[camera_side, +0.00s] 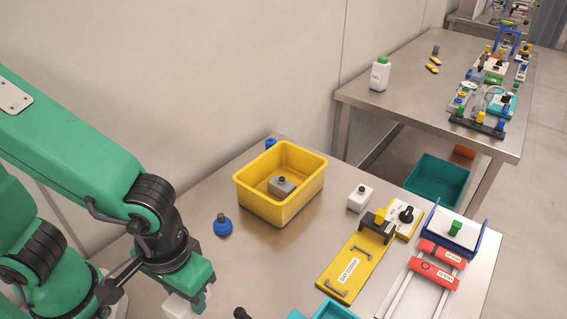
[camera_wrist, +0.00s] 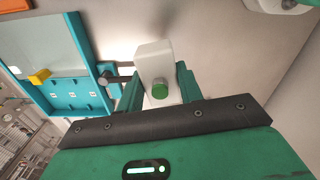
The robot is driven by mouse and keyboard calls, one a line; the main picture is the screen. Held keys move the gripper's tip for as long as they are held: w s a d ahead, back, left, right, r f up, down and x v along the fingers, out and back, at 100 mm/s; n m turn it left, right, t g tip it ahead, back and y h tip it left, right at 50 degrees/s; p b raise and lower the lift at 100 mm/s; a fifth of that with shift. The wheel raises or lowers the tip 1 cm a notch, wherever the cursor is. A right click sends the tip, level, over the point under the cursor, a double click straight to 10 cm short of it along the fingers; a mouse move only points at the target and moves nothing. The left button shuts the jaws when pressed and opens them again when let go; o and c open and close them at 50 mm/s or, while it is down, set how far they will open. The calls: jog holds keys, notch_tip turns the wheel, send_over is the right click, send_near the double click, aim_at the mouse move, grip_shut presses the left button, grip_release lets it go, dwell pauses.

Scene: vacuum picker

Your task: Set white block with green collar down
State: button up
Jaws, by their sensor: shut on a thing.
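The white block with green collar (camera_wrist: 154,60) is between the two fingers of my gripper (camera_wrist: 158,80) in the wrist view, with its round green part facing the camera. My gripper is shut on it. In the side view my gripper (camera_side: 190,299) is low at the bottom edge, left of centre, and the white block (camera_side: 179,307) shows under it, partly cut off by the frame. The green collar is hidden there. I cannot tell whether the block touches the steel table (camera_side: 285,255).
A yellow bin (camera_side: 257,201) holding a grey block stands behind my gripper, with a blue knobbed piece (camera_side: 222,226) nearby. Another white block (camera_side: 359,199), a yellow plate (camera_side: 343,272) and red blocks (camera_side: 433,274) lie right. A teal tray (camera_wrist: 64,105) shows left in the wrist view.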

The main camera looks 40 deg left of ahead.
jog(key=shift+w+d, duration=0.1)
jog(key=w+d+m, duration=0.2)
jog(key=w+d, duration=0.5)
jog(key=w, duration=0.4)
jog(key=shift+w+d+r, duration=0.15)
jog(key=shift+w+d, duration=0.15)
jog(key=shift+w, duration=0.1)
jog(key=shift+w, duration=0.1)
send_over(286, 262)
notch_tip(286, 262, down, 7)
jog(key=shift+f, duration=2)
jog(key=shift+f, duration=0.1)
